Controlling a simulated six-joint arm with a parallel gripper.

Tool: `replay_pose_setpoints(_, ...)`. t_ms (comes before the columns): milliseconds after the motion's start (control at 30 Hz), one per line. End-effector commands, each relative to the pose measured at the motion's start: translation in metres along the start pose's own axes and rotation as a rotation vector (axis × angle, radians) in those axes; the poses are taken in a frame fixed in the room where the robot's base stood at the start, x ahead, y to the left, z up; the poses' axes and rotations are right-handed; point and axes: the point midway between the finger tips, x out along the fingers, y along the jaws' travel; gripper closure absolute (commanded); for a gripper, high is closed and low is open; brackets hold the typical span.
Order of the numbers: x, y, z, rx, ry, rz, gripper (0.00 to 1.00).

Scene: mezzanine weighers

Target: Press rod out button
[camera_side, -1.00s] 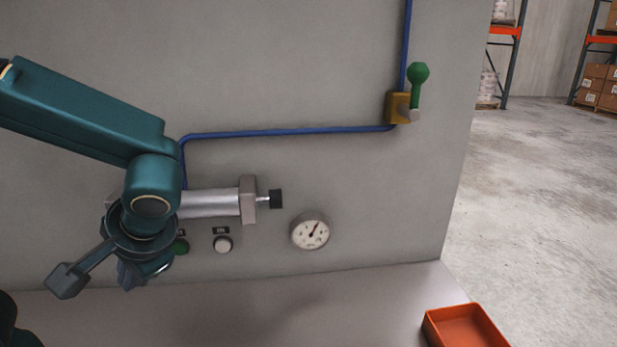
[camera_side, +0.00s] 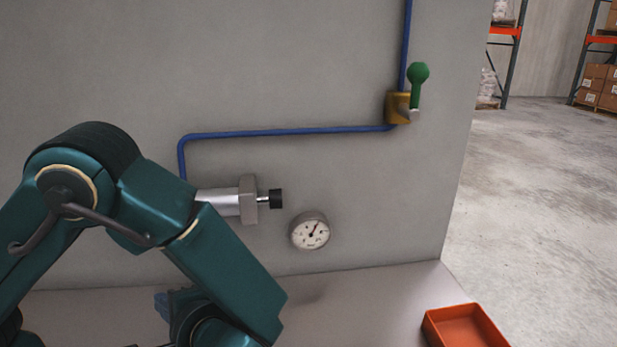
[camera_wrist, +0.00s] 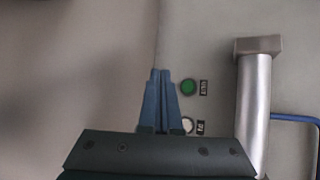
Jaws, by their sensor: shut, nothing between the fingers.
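A green button (camera_wrist: 188,87) and a white button (camera_wrist: 187,124) sit on the grey panel in the wrist view, each beside a small dark label. The labels are too small to read surely. My gripper (camera_wrist: 160,72) is shut and empty, its blue fingertips just left of the green button in that view. The gap between tips and panel cannot be judged. In the side view my arm hides both buttons. The silver cylinder (camera_side: 218,201) is on the panel, its short rod with a black tip (camera_side: 276,199) showing; the cylinder also shows in the wrist view (camera_wrist: 253,105).
A round gauge (camera_side: 309,231) is right of the cylinder. A blue pipe (camera_side: 290,132) runs to a yellow valve (camera_side: 397,107) with a green handle (camera_side: 418,75) pointing up. An orange tray (camera_side: 465,325) stands at the ledge's right. The ledge (camera_side: 370,285) between is clear.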

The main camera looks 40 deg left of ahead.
Motion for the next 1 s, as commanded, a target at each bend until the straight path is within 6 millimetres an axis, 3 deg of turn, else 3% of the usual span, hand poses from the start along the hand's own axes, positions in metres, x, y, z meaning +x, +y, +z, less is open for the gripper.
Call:
replay_pose_setpoints(333,0.006,-0.004,-0.004,-0.004,-0.005,0.003,1.00)
replay_pose_setpoints(1000,0.059,-0.043,-0.042,-0.002,-0.004,0.003,1.00)
